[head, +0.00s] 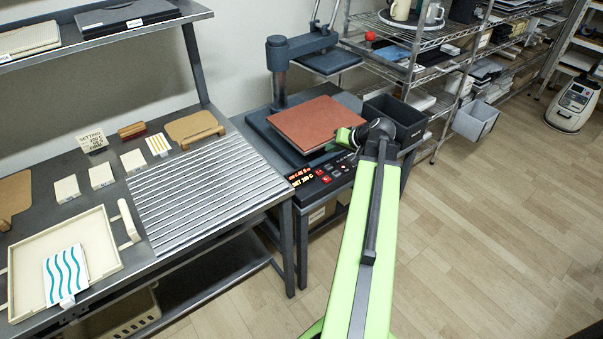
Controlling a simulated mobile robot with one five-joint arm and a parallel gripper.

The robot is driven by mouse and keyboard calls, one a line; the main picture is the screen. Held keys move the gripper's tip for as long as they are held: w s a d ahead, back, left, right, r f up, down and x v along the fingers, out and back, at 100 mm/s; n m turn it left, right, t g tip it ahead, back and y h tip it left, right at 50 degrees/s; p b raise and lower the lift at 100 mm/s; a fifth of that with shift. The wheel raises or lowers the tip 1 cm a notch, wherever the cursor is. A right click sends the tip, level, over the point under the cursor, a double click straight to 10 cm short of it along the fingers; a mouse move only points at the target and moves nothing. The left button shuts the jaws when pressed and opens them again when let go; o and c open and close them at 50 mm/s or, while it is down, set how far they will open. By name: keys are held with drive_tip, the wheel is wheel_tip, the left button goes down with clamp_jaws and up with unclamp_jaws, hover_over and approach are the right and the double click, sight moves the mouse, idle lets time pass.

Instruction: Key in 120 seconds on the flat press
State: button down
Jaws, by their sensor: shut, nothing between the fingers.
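The flat press (317,122) stands on a dark stand in the middle, its reddish-brown flat pad uppermost and a dark upper plate (331,61) swung aside behind it on a column. Its control panel (322,178) is at the front edge, with two lit displays (300,178) at its left and several small red and pale buttons to their right. The display digits are too small to read surely. My gripper (349,140), green and black, is over the pad's front right corner, near the panel's right end. It is shut and empty; the wrist partly hides its fingers, and contact cannot be told.
A setting card (91,139) stands at the back of the left table. There, a tray (98,236) holds a wavy-patterned piece beside a ribbed metal rack (205,190). A dark bin (395,112) sits right of the press. Floor at right is clear.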

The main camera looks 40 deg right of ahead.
sight(331, 168)
drive_tip(key=shift+r, duration=0.1)
wheel_tip(331, 168, up, 4)
drive_tip(key=p, duration=0.4)
wheel_tip(331, 168, down, 9)
drive_tip(key=b, duration=0.9)
idle(1.7)
drive_tip(key=shift+f+b, duration=0.45)
drive_tip(key=shift+f, duration=0.05)
drive_tip(key=shift+f+b, duration=0.45)
drive_tip(key=shift+f, duration=0.05)
idle(0.4)
drive_tip(key=shift+r, duration=0.1)
drive_tip(key=shift+r+p, duration=0.8)
drive_tip(key=shift+p, duration=0.1)
